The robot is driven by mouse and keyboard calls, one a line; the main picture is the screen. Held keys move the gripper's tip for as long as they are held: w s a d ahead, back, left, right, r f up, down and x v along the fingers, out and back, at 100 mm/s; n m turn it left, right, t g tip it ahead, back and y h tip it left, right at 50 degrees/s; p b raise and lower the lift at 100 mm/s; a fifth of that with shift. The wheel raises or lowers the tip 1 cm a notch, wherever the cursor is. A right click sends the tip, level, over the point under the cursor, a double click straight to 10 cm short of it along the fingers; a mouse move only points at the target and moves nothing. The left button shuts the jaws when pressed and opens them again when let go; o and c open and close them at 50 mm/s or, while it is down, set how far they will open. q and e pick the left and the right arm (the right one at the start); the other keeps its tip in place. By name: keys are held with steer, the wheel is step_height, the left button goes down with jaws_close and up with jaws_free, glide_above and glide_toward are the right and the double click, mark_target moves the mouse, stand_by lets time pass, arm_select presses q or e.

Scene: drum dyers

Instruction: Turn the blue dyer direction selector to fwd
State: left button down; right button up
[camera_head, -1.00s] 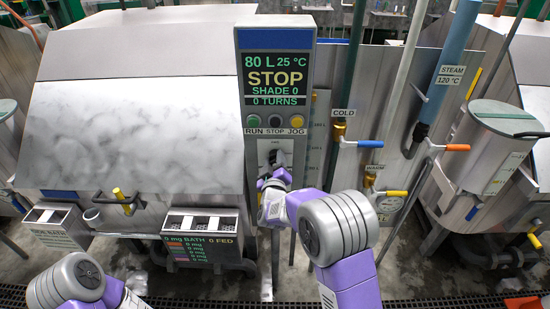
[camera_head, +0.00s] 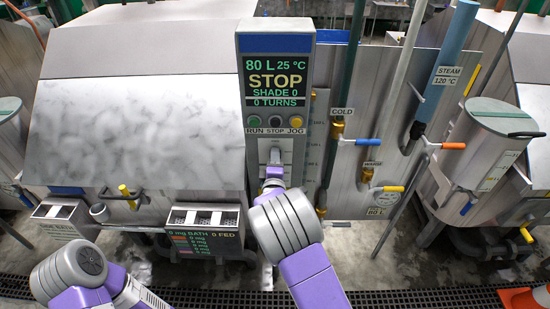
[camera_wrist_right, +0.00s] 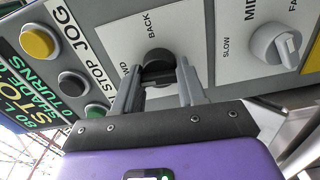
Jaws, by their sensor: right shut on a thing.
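The blue dyer's control panel (camera_head: 277,82) stands in the middle of the head view, its screen reading STOP. Below its buttons is the direction selector, mostly hidden there by my right arm. In the right wrist view the selector is a dark knob (camera_wrist_right: 158,58) on a light plate, with BACK on one side and a partly covered label ending in WD on the other. My right gripper (camera_wrist_right: 160,85) is shut on this knob, one finger on each side. It also shows in the head view (camera_head: 274,165) against the panel. My left arm shows at the lower left; its gripper is not clearly visible.
RUN, STOP and JOG buttons (camera_head: 275,121) sit just above my right gripper. A grey speed knob (camera_wrist_right: 275,47) is beside the selector plate. The COLD valve (camera_head: 340,132) and WARM valve (camera_head: 370,178) stand to the right. A dye bath box (camera_head: 203,216) stands at left.

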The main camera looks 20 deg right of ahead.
steer(key=shift+a+r+n, duration=0.15)
steer(key=shift+a+n, duration=0.05)
steer(key=shift+n, duration=0.3)
steer(key=o, duration=1.1)
steer(key=shift+c, duration=0.2)
steer(key=v, duration=0.7)
steer(key=shift+s, duration=0.25)
